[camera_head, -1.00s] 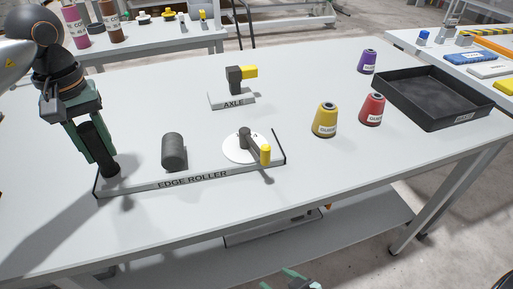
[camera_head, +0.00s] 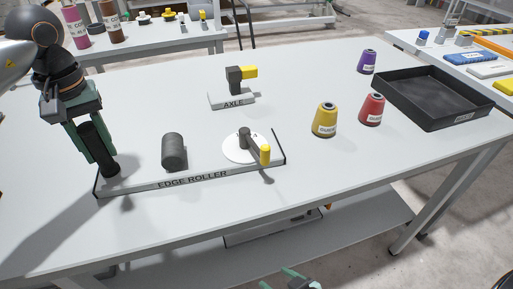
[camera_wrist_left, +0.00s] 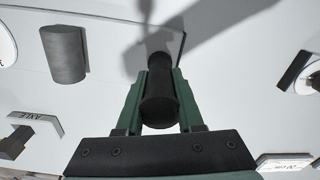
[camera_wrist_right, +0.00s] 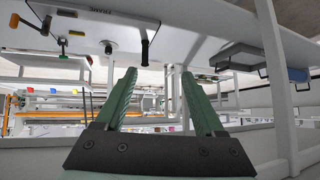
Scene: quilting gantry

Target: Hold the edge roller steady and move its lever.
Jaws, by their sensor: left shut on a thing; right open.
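The edge roller (camera_head: 193,180) is a long low fixture with a labelled front, near the table's front edge. A dark upright handle stands at its left end, a grey cylinder (camera_head: 174,151) near its middle, and a white dial (camera_head: 237,148) at its right. The lever (camera_head: 256,147) has a yellow knob and points toward the front right. My left gripper (camera_head: 103,155) is shut on the dark handle (camera_wrist_left: 160,100), which sits between its fingers in the left wrist view. My right gripper (camera_wrist_right: 165,85) is open and empty, low at the front edge of the head view (camera_head: 290,280).
An axle fixture (camera_head: 232,99) with a yellow handle stands behind. Yellow (camera_head: 325,120), red (camera_head: 372,109) and purple (camera_head: 367,61) cones stand to the right, beside a black tray (camera_head: 457,118). The table's front edge and lower shelf lie between my right gripper and the tabletop.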

